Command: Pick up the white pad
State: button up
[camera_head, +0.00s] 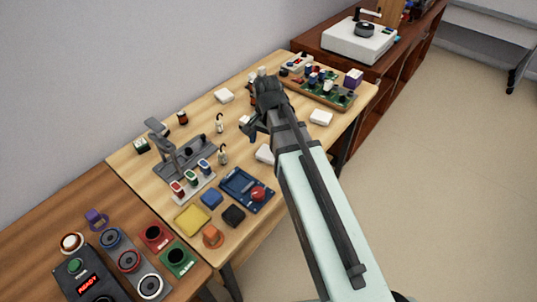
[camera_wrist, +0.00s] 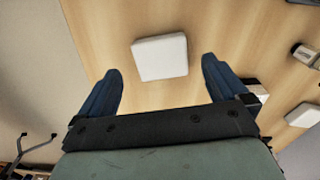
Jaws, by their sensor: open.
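Several white pads lie on the light wood table: one at the back (camera_head: 224,96), one near the right edge (camera_head: 321,117), and one beside my arm (camera_head: 265,154), partly hidden by it. Another white piece (camera_head: 244,119) shows beside my gripper (camera_head: 254,130). In the wrist view, a white square pad (camera_wrist: 160,57) lies flat on the wood, between and slightly beyond the fingertips of my gripper (camera_wrist: 160,66). The blue fingers are apart and empty. I cannot tell for sure which pad in the head view this is.
A second white pad (camera_wrist: 302,115) shows at the right of the wrist view. A grey stand (camera_head: 185,158), a blue tray (camera_head: 246,190) and a circuit board (camera_head: 320,88) surround the work area. A white turntable (camera_head: 360,42) stands behind. Floor lies beyond the table's right edge.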

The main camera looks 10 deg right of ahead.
aim_at(268, 153)
jog(key=shift+w+d+f, duration=0.1)
jog(key=shift+w+f, duration=0.05)
jog(key=shift+f, duration=1.2)
jog(key=shift+w+d+f, duration=0.1)
jog(key=shift+f, duration=1.25)
jog(key=shift+c, duration=0.2)
jog(key=c, duration=0.9)
